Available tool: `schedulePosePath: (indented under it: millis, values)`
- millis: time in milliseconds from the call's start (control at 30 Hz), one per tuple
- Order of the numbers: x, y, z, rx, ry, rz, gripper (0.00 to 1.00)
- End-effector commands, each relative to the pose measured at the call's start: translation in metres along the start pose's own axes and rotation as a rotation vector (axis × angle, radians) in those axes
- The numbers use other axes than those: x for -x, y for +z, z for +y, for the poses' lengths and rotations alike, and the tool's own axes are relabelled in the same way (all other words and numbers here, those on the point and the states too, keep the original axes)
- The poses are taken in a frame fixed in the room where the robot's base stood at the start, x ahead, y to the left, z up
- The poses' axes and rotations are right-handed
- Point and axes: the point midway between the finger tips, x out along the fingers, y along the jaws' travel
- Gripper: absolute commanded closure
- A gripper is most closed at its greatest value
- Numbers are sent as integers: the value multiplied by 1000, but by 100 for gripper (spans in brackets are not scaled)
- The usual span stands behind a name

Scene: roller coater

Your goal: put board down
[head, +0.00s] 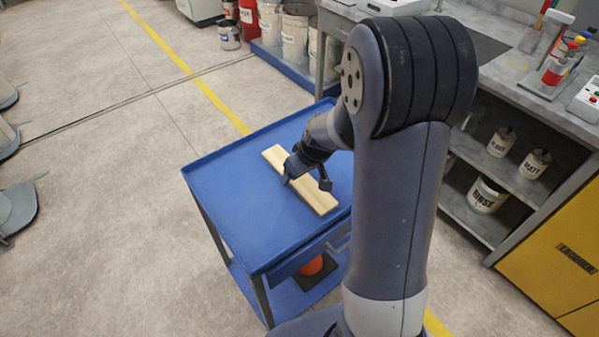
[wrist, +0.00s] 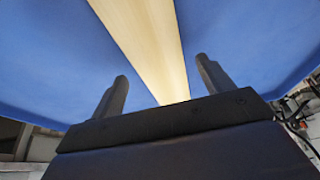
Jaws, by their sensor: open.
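The board (head: 318,197) is a long, pale wooden plank lying flat on the top of the blue cart (head: 232,217). In the wrist view the board (wrist: 146,42) runs away from my gripper across the blue surface. My gripper (head: 307,184) is over the middle of the board, with its fingers apart, one toward each side of it. The wrist view shows my gripper (wrist: 160,88) open, with a gap between each finger and the board. My arm hides part of the board's middle in the head view.
The cart top is otherwise clear on its left side. A workbench (head: 510,75) with bottles and labelled pots on its shelves stands at the right. A yellow cabinet (head: 555,255) is at the lower right. Open floor lies left.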

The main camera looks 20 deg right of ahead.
Motion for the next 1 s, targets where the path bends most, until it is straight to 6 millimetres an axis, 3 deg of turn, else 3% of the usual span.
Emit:
schedulePosePath:
  millis: [300,500,700,1000]
  values:
    - [61,-1,1,-1,3,5,24]
    - [90,0,1,-1,2,2,24]
    - [104,0,0,-1,1,0,24]
    - [106,0,0,-1,0,-1,24]
